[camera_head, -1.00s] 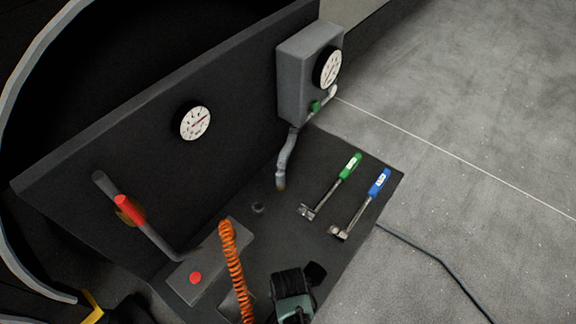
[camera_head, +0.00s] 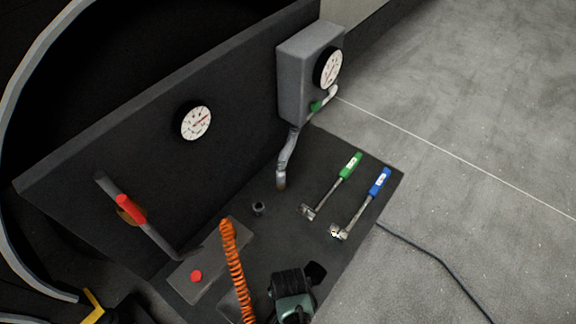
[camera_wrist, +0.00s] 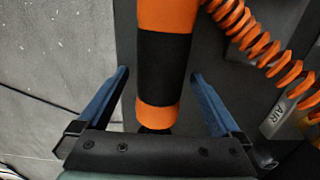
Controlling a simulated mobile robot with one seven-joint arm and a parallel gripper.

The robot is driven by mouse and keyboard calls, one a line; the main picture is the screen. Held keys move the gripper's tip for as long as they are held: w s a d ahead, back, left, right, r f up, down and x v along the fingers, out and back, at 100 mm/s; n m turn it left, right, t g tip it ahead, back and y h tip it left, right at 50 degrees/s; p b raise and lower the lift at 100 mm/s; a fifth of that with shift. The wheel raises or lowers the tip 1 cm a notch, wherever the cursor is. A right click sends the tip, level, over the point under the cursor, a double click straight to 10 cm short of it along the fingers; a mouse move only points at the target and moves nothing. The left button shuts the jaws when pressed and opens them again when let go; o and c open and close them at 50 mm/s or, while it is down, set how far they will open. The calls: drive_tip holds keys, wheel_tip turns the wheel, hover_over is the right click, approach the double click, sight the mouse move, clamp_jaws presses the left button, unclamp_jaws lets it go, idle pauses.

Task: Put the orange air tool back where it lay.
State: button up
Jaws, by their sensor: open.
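The orange air tool (camera_wrist: 166,110), with a wide black band, lies lengthwise between the fingers of my gripper (camera_wrist: 160,76) in the wrist view. The fingers stand apart on either side, with a visible gap to the tool on each side. I cannot tell whether the tool rests on the surface below. An orange coiled hose (camera_wrist: 262,48) runs beside it on the right. In the head view the hose (camera_head: 235,268) runs down past the bottom edge, and the tool itself is not visible there. A dark and green part of my arm (camera_head: 292,295) shows at the bottom.
A dark bench top (camera_head: 325,185) carries a green-handled tool (camera_head: 348,168) and a blue-handled tool (camera_head: 377,185) at the right. A red-gripped lever (camera_head: 131,209), a red button (camera_head: 196,276) and a grey gauge box (camera_head: 300,75) stand around. An AIR label (camera_wrist: 273,121) shows near the hose.

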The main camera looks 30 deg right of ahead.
wheel_tip(320, 180, up, 13)
drive_tip(key=p, duration=0.4)
drive_tip(key=shift+w+d, duration=0.1)
drive_tip(key=shift+w, duration=0.05)
